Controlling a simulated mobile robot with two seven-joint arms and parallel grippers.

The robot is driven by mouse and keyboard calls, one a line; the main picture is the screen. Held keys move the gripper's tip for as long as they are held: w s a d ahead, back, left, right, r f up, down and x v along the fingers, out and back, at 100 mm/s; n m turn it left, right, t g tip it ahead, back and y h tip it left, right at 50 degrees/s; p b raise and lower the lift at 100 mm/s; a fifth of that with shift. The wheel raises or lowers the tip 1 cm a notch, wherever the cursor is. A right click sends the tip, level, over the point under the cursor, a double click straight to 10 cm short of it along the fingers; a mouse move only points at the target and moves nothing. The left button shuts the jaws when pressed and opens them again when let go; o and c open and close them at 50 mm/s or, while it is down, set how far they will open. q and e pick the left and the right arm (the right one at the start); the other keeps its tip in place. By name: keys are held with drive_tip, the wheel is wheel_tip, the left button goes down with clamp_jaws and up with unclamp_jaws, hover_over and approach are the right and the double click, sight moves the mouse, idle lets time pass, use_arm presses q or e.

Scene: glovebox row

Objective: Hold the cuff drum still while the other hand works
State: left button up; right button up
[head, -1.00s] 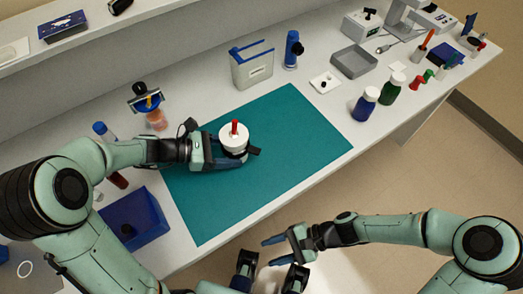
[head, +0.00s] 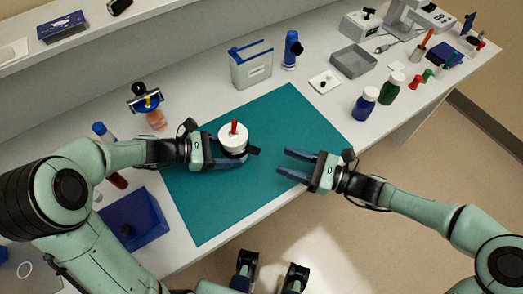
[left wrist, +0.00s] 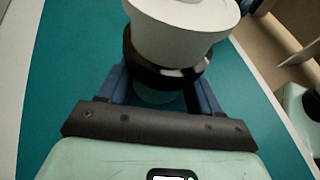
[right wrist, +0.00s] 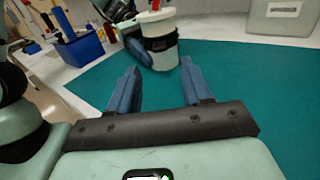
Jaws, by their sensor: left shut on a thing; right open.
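The cuff drum (head: 233,137) is a white cylinder with a dark band and a red peg on top. It stands on the teal mat (head: 245,195). My left gripper (head: 232,157) is shut on it from the left; in the left wrist view the blue fingers reach either side of the drum's dark band (left wrist: 165,72). My right gripper (head: 290,164) is open and empty, over the mat's right front edge, with its fingers pointing at the drum. The right wrist view shows the drum (right wrist: 155,45) beyond the open fingers, apart from them.
A blue bin (head: 135,220) stands left of the mat. A grey-white box (head: 251,65) and a blue bottle-like tool (head: 291,50) stand behind it. A grey tray (head: 353,60) and two bottles (head: 365,104) are at the right. The mat's front part is clear.

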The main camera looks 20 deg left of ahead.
drive_tip(key=a, duration=0.8)
drive_tip(key=shift+w, duration=0.35)
drive_tip(key=shift+c, duration=0.3)
